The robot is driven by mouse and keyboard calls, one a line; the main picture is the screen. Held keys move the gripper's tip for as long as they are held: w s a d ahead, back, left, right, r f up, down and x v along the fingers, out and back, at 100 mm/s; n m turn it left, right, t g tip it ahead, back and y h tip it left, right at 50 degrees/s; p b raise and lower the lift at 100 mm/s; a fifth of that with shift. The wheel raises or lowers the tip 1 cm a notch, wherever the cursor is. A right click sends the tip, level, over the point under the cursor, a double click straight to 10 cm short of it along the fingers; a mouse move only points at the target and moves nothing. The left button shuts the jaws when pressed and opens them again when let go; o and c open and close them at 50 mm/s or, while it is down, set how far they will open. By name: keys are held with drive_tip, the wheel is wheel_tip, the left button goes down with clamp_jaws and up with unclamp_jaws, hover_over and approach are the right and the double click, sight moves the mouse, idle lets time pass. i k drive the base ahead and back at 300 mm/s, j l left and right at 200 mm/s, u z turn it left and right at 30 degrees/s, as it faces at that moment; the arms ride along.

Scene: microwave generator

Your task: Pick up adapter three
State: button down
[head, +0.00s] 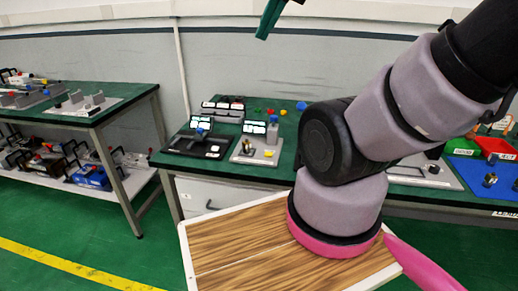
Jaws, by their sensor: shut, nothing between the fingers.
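Adapter three cannot be told by any label at this size. A small dark and brassy cylindrical part (490,180) stands on the blue mat (466,173) at the right of the green workbench. Another small part (433,169) is on a grey plate beside it, partly behind my arm. A grey fixture plate (245,157) with small parts and a yellow piece is left of my arm.
The green workbench (230,170) also bears two small screens, a black device (196,144) and several coloured pieces. A second green table (85,116) with a loaded lower shelf stands at left. Green floor between is clear.

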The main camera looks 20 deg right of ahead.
sight(247, 145)
drive_tip(key=j+z, duration=0.75)
drive_tip(key=z, duration=0.2)
drive_tip(key=j+z, duration=0.1)
drive_tip(key=j, duration=0.55)
drive_tip(key=k+j, duration=0.1)
drive_tip(key=j, duration=0.5)
drive_tip(key=k+j+z, duration=0.15)
drive_tip(key=j, duration=0.5)
drive_tip(key=i+j, duration=0.1)
drive_tip(key=i, duration=0.3)
